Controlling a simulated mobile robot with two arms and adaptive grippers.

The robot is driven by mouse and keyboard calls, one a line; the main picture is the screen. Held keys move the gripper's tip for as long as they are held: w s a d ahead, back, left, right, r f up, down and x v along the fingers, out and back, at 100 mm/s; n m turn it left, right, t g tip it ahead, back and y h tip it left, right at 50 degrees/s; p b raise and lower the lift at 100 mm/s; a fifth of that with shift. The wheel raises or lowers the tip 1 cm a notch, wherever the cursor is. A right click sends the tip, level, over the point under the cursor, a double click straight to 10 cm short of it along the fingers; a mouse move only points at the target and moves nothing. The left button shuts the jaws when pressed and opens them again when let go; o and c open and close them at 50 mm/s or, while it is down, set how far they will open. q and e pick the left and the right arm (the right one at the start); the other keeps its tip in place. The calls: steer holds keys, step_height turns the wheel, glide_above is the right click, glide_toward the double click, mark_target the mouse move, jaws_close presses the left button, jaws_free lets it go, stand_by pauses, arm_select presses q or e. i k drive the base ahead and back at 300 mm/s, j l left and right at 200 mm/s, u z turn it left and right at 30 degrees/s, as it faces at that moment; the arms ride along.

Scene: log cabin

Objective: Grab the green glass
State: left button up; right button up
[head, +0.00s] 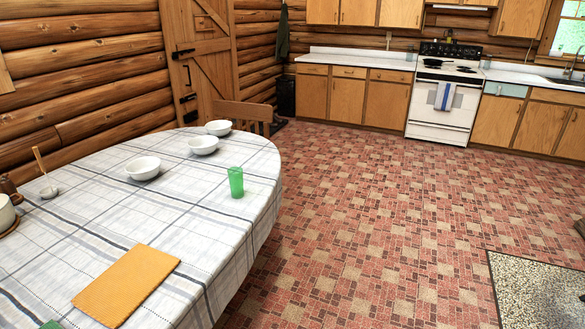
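The green glass (236,182) stands upright near the right edge of the table (205,225), which has a white checked cloth. It is to the right of the white bowls and beyond the orange placemat. Nothing touches it. A second green thing (52,325) is cut off at the bottom edge of the head view, and I cannot tell what it is. Neither of my grippers shows in the head view.
Three white bowls (143,168) stand in a row on the table. An orange placemat (127,285) lies near its front edge. A wooden chair (243,113) stands behind the table. The tiled floor (370,220) to the right is open, with a speckled mat (540,290) and a stove (444,100) beyond.

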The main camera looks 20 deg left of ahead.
mark_target(235, 174)
steer(key=i+l+u, duration=0.1)
steer(key=i, duration=0.55)
steer(key=i+l+u, duration=0.15)
steer(key=i, duration=0.45)
steer(key=i+l+u, duration=0.1)
steer(key=i+u, duration=0.15)
steer(key=u, duration=0.2)
steer(key=i+l+u, duration=0.2)
steer(key=u, duration=0.25)
steer(key=i+l+u, duration=0.25)
steer(key=u, duration=0.2)
steer(key=i+l+u, duration=0.2)
steer(key=l+u, duration=0.25)
steer(key=j, duration=0.1)
